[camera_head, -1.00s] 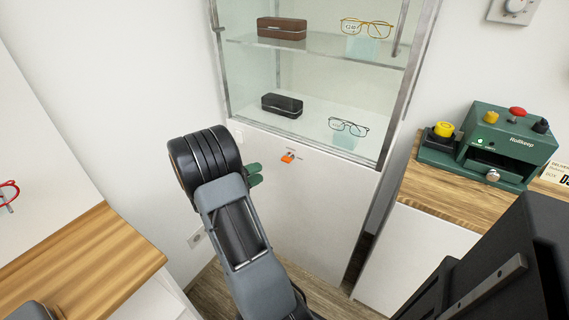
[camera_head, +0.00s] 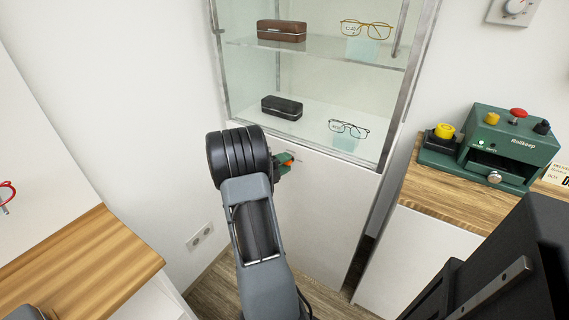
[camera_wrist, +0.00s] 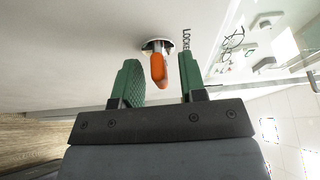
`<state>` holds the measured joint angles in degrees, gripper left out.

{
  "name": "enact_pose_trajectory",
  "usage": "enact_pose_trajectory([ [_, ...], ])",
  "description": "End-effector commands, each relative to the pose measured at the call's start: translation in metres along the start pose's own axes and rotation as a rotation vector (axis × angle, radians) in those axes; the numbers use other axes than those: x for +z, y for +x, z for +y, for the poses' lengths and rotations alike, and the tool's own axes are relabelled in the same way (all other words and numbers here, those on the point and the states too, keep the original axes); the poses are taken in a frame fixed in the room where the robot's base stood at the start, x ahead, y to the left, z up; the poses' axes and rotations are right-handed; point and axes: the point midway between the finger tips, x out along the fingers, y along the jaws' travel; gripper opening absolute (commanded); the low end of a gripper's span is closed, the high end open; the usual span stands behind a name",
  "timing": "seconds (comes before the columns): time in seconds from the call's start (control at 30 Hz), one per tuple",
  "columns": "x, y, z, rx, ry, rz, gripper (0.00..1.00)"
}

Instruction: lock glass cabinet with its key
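The glass cabinet (camera_head: 325,205) stands ahead, with glass shelves above and a white lower panel. An orange-headed key (camera_wrist: 158,70) sits in a round metal lock (camera_wrist: 157,46) on that panel. In the head view the key (camera_head: 290,163) is partly covered by my gripper (camera_head: 283,164). In the wrist view my gripper (camera_wrist: 160,64) is open, its two green fingers on either side of the key head. Gaps show between the fingers and the key. Printed letters beside the lock are partly hidden by a finger.
The shelves hold a brown case (camera_head: 281,30), a black case (camera_head: 282,107) and two pairs of glasses. At right, a green device (camera_head: 500,145) stands on a wooden-topped counter (camera_head: 440,195). Another wooden top (camera_head: 90,265) is at lower left.

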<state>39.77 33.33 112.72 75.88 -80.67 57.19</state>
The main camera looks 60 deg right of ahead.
Motion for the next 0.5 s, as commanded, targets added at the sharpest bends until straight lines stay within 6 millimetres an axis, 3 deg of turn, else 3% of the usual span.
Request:
enact_pose_trajectory([
  [0.13,0.0001,-0.0002,0.0000,0.000,0.000,0.000,0.36],
  [0.5,0.0001,-0.0004,0.0000,0.000,0.000,0.000,0.01],
])
